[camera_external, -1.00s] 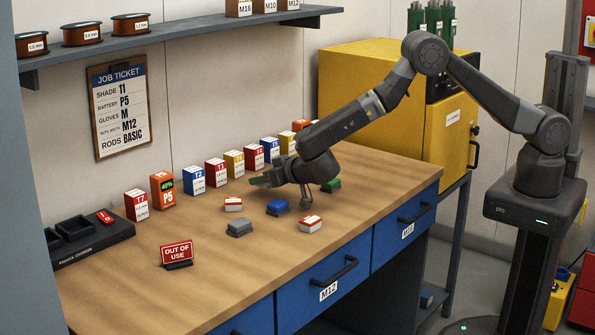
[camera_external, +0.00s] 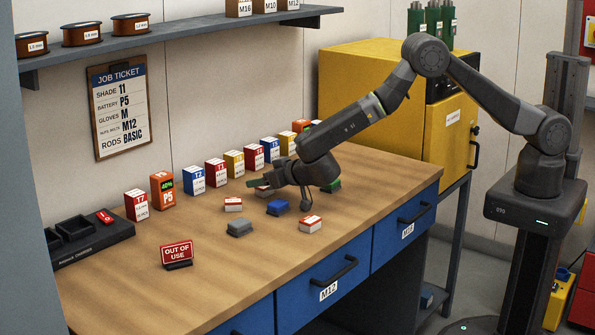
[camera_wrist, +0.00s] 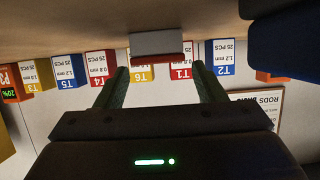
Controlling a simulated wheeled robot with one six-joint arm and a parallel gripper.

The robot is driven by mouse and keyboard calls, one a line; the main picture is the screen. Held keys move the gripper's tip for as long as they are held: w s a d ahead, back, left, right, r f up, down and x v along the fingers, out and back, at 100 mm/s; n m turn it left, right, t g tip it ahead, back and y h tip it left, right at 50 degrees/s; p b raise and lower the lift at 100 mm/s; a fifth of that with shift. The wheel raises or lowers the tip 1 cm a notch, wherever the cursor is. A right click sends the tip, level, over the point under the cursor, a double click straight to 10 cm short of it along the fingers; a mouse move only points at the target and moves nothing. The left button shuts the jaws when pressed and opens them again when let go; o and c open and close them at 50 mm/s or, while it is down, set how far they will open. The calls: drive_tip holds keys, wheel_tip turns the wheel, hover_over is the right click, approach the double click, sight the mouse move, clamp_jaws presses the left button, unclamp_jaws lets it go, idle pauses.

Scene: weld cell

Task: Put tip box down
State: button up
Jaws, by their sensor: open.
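In the wrist view, which looks upside down, this box (camera_wrist: 157,44) has a pale grey face and a red strip, and sits just beyond my fingertips (camera_wrist: 160,70). My two green fingers are apart, with gaps on both sides of the box. Behind stands a row of labelled tip boxes: T7 (camera_external: 136,206), T2 (camera_external: 193,180), T1 (camera_external: 216,173), and several more towards the right.
An orange P5 battery (camera_external: 162,190) stands in the row. An out-of-use sign (camera_external: 176,254) and black charger (camera_external: 88,240) are left. The front-left worktop is clear.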

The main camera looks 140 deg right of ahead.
drive_tip(key=shift+a, duration=0.2)
drive_tip(key=v, duration=0.4)
drive_tip(key=b+v, duration=0.1)
drive_tip(key=v, duration=0.3)
drive_tip(key=b+v, duration=0.1)
drive_tip(key=v, duration=0.2)
drive_tip(key=shift+a+r, duration=0.25)
drive_tip(key=shift+r, duration=0.25)
drive_tip(key=o, duration=0.7)
drive_tip(key=shift+a, duration=0.1)
drive_tip(key=shift+c, duration=0.2)
drive_tip(key=shift+o, duration=0.8)
drive_tip(key=shift+s+a+r+n+t+b, duration=0.15)
drive_tip(key=shift+s+a+n+t+b, duration=0.2)
drive_tip(key=shift+b, duration=0.2)
drive_tip(key=s+a+n+t+y+b, duration=0.2)
drive_tip(key=a+n+t, duration=0.2)
drive_tip(key=a, duration=0.3)
drive_tip(key=s+a+f+n+t+y+b, duration=0.1)
drive_tip(key=s+a+n+t+y+b, duration=0.15)
drive_tip(key=a, duration=0.45)
drive_tip(key=s+a+n+t+y+b, duration=0.2)
drive_tip(key=a+n+t+b, duration=0.15)
drive_tip(key=a, duration=0.25)
drive_tip(key=shift+n+t+h, duration=0.25)
drive_tip(key=p+x, duration=0.2)
drive_tip(key=x, duration=0.8)
drive_tip(key=shift+a, duration=0.15)
drive_tip(key=shift+s+r, duration=0.1)
